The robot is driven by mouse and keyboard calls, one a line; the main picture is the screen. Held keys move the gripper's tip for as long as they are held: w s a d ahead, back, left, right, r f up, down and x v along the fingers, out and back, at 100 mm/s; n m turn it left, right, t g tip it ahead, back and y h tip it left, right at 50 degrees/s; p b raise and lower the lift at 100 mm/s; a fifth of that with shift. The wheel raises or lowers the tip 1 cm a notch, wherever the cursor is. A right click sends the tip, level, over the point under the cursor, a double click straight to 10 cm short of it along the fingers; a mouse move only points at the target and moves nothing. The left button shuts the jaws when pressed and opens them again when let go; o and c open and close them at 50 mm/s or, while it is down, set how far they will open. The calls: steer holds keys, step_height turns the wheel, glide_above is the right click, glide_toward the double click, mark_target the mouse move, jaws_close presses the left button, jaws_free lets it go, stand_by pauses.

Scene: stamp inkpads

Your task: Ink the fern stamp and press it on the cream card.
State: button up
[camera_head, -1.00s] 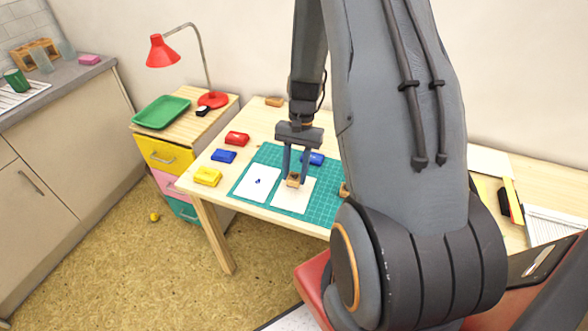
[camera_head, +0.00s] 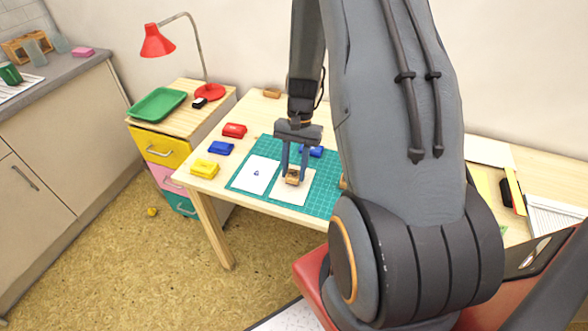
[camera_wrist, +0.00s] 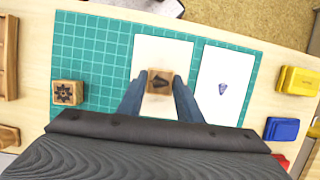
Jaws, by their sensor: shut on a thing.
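My gripper (camera_head: 293,175) is shut on a small wooden stamp (camera_wrist: 160,82) with a dark leaf-like picture on its top. It holds the stamp over the cream card (camera_wrist: 175,49), which lies on the green cutting mat (camera_head: 325,193). I cannot tell whether the stamp touches the card, and the card under it is hidden. A whiter card (camera_head: 256,175) with a small blue leaf-like mark lies beside it. Another wooden stamp (camera_wrist: 67,93) with a dark star-like picture stands on the mat. Yellow (camera_head: 205,168), blue (camera_head: 220,148) and red (camera_head: 234,130) inkpads sit off the mat.
A blue object (camera_head: 316,152) lies on the mat behind my gripper. A green tray (camera_head: 158,104) and a red lamp (camera_head: 157,42) stand on the drawer unit at left. My arm hides much of the table's right side.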

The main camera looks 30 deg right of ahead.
steer(key=shift+f, duration=0.65)
stand_by(1.6)
steer(key=shift+r, duration=0.25)
steer(key=shift+r+p, duration=0.4)
steer(key=shift+r, duration=0.1)
steer(key=shift+r+p, duration=1.9)
steer(key=shift+r, duration=0.8)
